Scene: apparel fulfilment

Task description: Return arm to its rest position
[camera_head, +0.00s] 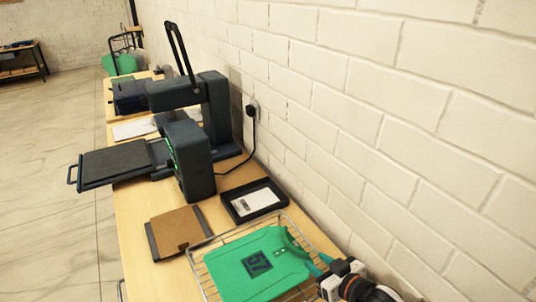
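My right gripper (318,264) shows at the bottom right, with my arm behind it cut off by the lower frame edge. It is at the right side of a wire basket (203,274), next to a folded green garment (256,266) with a dark square print. Teal parts at its front lie close to the garment's right edge; I cannot tell whether they touch it or how far apart the fingers are. My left gripper is not in view.
A dark heat press (196,160) with a raised handle and pulled-out plate (115,162) stands on the wooden table (135,228). A brown folder (176,231) and black tray (231,205) lie before it. A white brick wall (400,110) runs close along the right.

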